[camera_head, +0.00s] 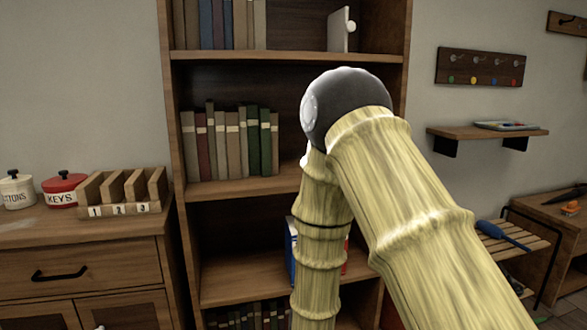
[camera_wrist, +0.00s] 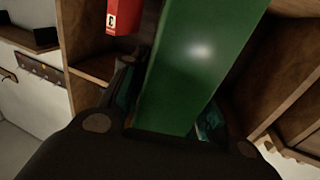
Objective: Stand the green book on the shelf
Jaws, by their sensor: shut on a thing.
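The green book (camera_wrist: 195,75) fills the middle of the wrist view, its smooth cover facing the camera. My gripper (camera_wrist: 168,112) is shut on it, with dark fingers on either side of its lower part. The wooden bookcase (camera_head: 285,56) stands in the middle of the head view, and its brown boards (camera_wrist: 285,65) show around the held book in the wrist view. In the head view my arm covers the right part of the bookcase and hides my gripper and the held book. Whether the book touches a board cannot be told.
A row of upright books (camera_head: 228,143) fills the left of the middle shelf. A white bookend (camera_head: 340,30) stands on the shelf above. A red item (camera_wrist: 124,15) is close left of the held book. A cabinet (camera_head: 85,262) stands left; a wall shelf (camera_head: 487,131) juts out right.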

